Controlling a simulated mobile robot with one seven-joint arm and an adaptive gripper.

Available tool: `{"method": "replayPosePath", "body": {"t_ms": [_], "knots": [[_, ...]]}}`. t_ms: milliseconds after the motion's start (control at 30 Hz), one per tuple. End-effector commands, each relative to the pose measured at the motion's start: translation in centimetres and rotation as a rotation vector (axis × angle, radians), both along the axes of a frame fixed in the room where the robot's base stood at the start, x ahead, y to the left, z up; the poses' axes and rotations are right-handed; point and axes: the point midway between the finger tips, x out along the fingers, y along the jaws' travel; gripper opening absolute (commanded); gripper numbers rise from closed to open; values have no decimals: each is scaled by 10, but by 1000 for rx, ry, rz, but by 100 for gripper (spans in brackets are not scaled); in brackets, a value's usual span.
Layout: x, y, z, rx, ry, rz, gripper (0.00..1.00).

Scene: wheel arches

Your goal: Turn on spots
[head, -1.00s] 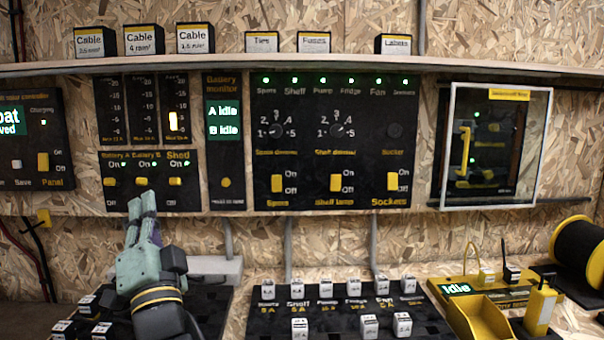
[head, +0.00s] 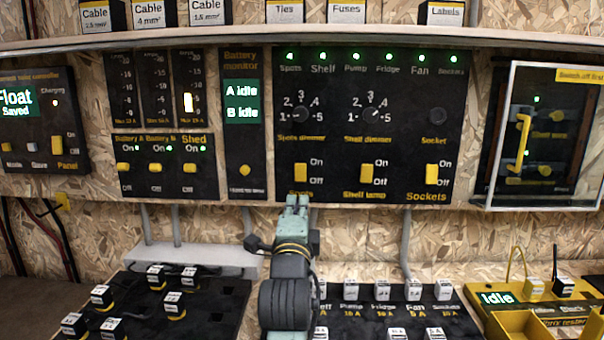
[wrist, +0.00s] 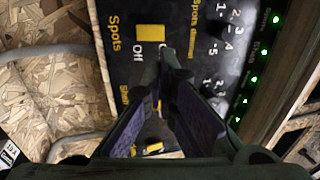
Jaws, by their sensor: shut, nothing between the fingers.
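The Spots switch (head: 300,172) is a yellow rocker on the black panel, with On printed at its upper right and Off at its lower right. I cannot tell which way it is set. It also shows in the wrist view (wrist: 150,35), beside the Spots label. My gripper (head: 297,201) is shut and empty, with its tips just below this switch and covering part of the Spots label. In the wrist view the fingertips (wrist: 166,66) are close to the switch; contact is not visible. The Spots dimmer (head: 301,115) sits above the switch.
The Shelf lamp switch (head: 367,174) and Sockets switch (head: 432,174) are to the right. The battery monitor (head: 243,120) is to the left. A clear-framed cover (head: 513,130) stands at far right. A fuse board (head: 395,302) lies below. Green lamps are lit along the panel top.

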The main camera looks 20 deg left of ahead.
Motion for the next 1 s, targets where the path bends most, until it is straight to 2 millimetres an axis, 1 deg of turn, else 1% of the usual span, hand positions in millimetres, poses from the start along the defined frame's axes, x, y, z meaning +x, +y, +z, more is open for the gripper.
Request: {"method": "replayPosePath", "body": {"t_ms": [167, 400, 600, 700, 800, 1000], "knots": [[20, 5, 6, -1, 2, -1, 0], [68, 19, 17, -1, 2, -1, 0], [104, 30, 25, -2, 0, 0, 0], [117, 33, 27, -2, 0, 0, 0], [125, 36, 27, -2, -1, 0, 0], [131, 38, 26, -1, 0, 0, 0]]}}
